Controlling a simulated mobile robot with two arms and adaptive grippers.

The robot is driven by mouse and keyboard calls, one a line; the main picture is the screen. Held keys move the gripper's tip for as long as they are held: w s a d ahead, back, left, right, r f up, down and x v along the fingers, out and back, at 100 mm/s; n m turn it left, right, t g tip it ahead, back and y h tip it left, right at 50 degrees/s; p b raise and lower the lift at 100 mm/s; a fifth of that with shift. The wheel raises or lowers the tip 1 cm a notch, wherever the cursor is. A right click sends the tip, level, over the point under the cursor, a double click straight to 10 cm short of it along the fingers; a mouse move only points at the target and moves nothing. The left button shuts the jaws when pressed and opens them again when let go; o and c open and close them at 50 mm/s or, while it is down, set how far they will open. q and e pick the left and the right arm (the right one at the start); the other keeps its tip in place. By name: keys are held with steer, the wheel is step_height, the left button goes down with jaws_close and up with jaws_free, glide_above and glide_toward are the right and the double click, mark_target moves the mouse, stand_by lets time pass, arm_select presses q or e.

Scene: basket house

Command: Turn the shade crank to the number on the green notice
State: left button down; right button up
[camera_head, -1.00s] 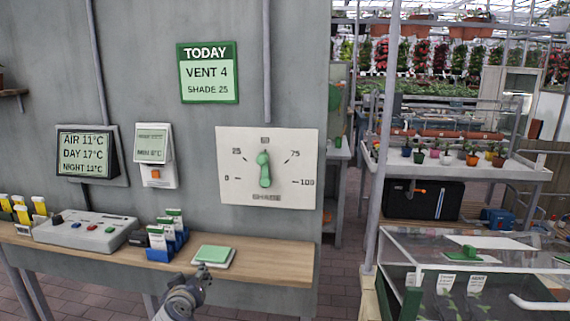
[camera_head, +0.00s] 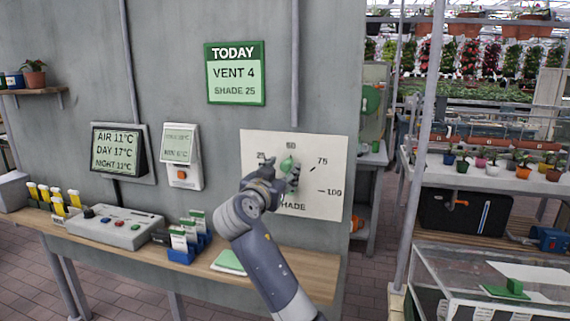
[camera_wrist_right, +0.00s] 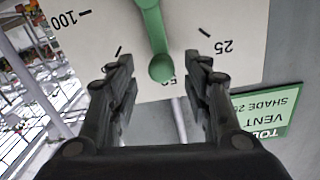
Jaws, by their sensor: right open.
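The green notice (camera_head: 235,73) on the grey wall reads TODAY, VENT 4, SHADE 25; it also shows upside down in the right wrist view (camera_wrist_right: 272,108). The white SHADE dial plate (camera_head: 325,150) is below and to its right. Its green crank (camera_head: 288,163) is partly hidden by my right gripper (camera_head: 277,178). In the right wrist view, the crank (camera_wrist_right: 153,35) points at the 50 mark. My open right gripper (camera_wrist_right: 162,68) has one finger on each side of the crank's tip, with gaps on both sides. My left gripper is not in view.
A metal post (camera_head: 420,150) and a glass case (camera_head: 480,275) stand to the right.

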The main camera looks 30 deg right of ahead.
steer(key=shift+x, duration=1.2)
jaws_close()
steer(key=shift+w+a, duration=0.15)
steer(key=w+a+f+n, duration=0.2)
steer(key=w+a+n, duration=0.1)
steer(key=n, duration=0.6)
steer(key=shift+w+a+f, duration=0.3)
steer(key=shift+w+f, duration=0.05)
steer(key=shift+w, duration=0.25)
